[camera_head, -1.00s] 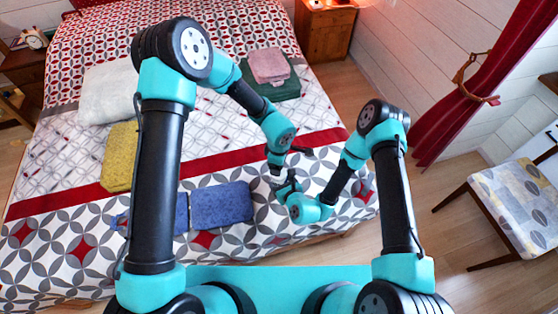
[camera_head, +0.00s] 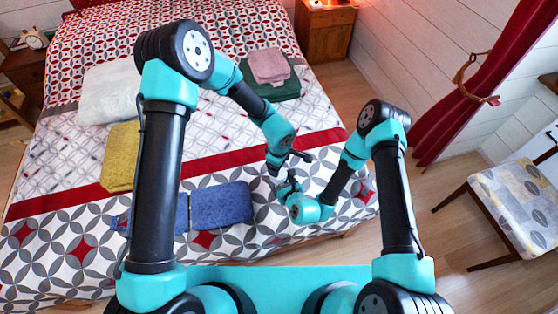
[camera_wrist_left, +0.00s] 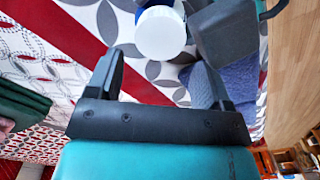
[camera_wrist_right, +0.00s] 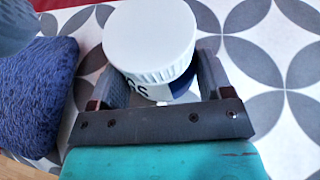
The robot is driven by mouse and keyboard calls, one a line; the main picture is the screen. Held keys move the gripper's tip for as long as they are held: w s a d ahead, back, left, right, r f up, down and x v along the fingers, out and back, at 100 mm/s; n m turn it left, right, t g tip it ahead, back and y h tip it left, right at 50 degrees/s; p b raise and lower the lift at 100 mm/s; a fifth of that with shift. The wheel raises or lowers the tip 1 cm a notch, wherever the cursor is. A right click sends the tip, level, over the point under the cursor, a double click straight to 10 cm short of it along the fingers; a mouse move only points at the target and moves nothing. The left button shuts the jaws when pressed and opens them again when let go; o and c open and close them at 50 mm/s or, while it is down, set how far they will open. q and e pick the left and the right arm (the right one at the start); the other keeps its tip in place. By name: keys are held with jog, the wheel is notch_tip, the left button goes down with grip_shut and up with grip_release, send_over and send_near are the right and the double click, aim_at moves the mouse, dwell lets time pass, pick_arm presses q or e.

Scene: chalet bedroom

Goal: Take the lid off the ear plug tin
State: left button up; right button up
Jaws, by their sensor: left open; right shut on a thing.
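The ear plug tin (camera_wrist_right: 185,88) has a round white ribbed lid (camera_wrist_right: 150,38) on top and a white and dark blue body with dark lettering. My right gripper (camera_wrist_right: 163,86) is shut on the body, one finger on each side below the lid. In the left wrist view the white lid (camera_wrist_left: 160,33) shows just beyond the fingertips of my left gripper (camera_wrist_left: 154,65), which is open and empty. In the head view my left gripper (camera_head: 287,160) is just above my right gripper (camera_head: 286,186); the tin cannot be made out there.
The bed (camera_head: 80,230) with a patterned cover lies under both grippers. A blue folded cloth (camera_head: 222,205) lies left of them, a yellow one (camera_head: 121,157) farther left. Pink and green folded cloths (camera_head: 270,65) lie farther back. The bed's right edge is close.

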aim_at(279, 178)
pick_arm(q)
jog(key=shift+f, duration=2.75)
jog(key=c, duration=0.8)
jog(key=shift+o, duration=0.2)
jog(key=shift+n, duration=1.7)
jog(key=o, duration=1)
